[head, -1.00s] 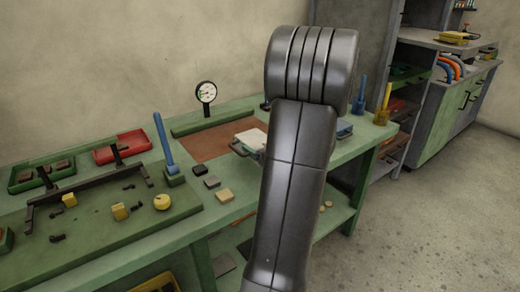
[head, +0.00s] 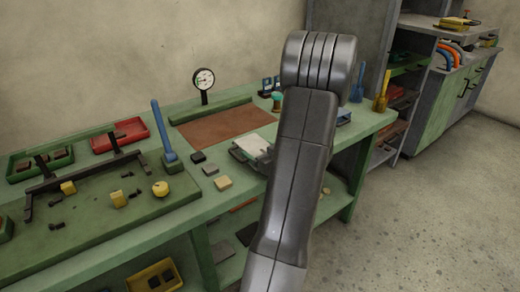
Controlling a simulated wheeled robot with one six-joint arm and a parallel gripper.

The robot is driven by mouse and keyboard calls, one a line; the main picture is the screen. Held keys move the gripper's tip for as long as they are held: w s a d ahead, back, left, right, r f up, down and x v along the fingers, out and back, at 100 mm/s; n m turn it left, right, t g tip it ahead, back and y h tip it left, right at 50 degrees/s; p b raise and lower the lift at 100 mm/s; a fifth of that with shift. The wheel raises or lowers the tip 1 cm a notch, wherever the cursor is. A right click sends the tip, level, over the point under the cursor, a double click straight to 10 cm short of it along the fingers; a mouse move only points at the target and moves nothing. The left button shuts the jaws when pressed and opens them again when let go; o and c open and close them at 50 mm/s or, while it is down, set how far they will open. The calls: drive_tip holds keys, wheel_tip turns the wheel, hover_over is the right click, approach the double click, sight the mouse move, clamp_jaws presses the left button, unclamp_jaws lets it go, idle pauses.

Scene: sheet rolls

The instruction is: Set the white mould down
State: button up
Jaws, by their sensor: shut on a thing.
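The white mould (head: 255,142) shows as a pale flat top just left of my arm in the head view, over the front part of the green bench. My gripper (head: 247,154) is mostly hidden behind my own arm; only some dark grey parts show around the mould. It is shut on the mould. I cannot tell whether the mould's underside touches the bench.
A brown mat (head: 225,132) lies behind the mould, with a dial gauge (head: 204,79) at the back. Small blocks (head: 222,183) and a blue-handled tool (head: 163,130) are to the left. A teal spool (head: 277,100) stands behind my arm.

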drive_tip(key=o, duration=1.7)
drive_tip(key=shift+f+b, duration=0.15)
drive_tip(key=shift+b, duration=0.15)
drive_tip(key=shift+c, duration=0.2)
drive_tip(key=o, duration=0.3)
